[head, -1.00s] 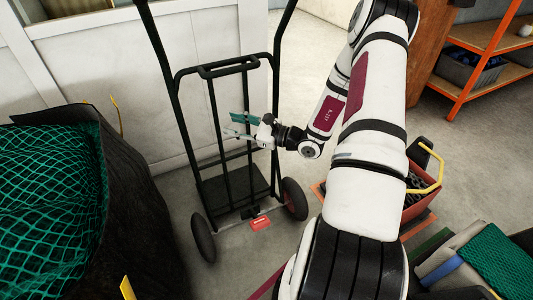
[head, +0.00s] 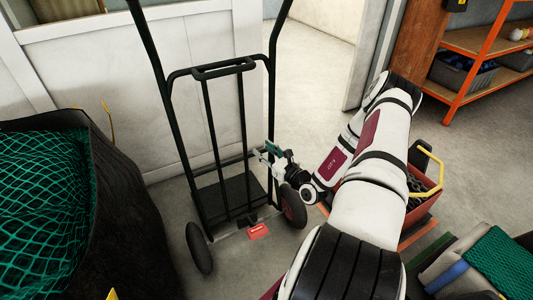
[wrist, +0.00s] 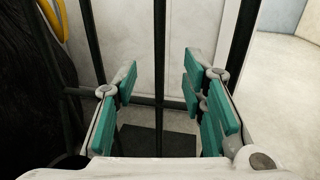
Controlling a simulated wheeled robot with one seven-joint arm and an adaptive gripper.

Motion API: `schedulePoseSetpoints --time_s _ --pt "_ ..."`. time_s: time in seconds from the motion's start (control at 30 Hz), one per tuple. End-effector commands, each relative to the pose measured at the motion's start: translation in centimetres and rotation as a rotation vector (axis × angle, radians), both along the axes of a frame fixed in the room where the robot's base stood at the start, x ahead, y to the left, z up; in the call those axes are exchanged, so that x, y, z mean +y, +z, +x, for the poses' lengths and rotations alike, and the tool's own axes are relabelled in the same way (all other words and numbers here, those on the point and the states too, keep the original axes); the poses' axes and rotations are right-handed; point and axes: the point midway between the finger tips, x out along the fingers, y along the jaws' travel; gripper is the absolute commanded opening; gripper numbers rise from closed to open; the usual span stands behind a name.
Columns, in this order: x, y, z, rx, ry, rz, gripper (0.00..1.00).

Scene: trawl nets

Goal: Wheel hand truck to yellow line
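The black hand truck (head: 209,150) stands upright on the floor against a pale panelled wall, with two wheels and a toe plate at its base. A red label (head: 258,231) shows low between the wheels. My gripper (head: 268,152), with teal finger pads, is at the right side of the truck's frame, above its right wheel (head: 292,207). In the wrist view my gripper (wrist: 160,95) is open and empty. A thin upright bar of the truck (wrist: 160,60) shows between the fingers, beyond them; I see no contact. No yellow line is in view.
A large black bag of green net (head: 45,200) stands close on the left. A red crate with a yellow handle (head: 425,190) and folded nets (head: 500,260) lie at the right. Orange shelving (head: 480,60) stands at the back right. Open floor (head: 310,70) lies behind the truck's right.

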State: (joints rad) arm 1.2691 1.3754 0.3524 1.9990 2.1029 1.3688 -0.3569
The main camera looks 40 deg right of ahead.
Motion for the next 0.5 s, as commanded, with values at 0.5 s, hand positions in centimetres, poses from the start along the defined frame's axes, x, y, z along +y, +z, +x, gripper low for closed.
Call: schedulePoseSetpoints --time_s 0.5 --pt "-0.7 -0.1 9.0 -0.003 0.001 -0.001 0.38"
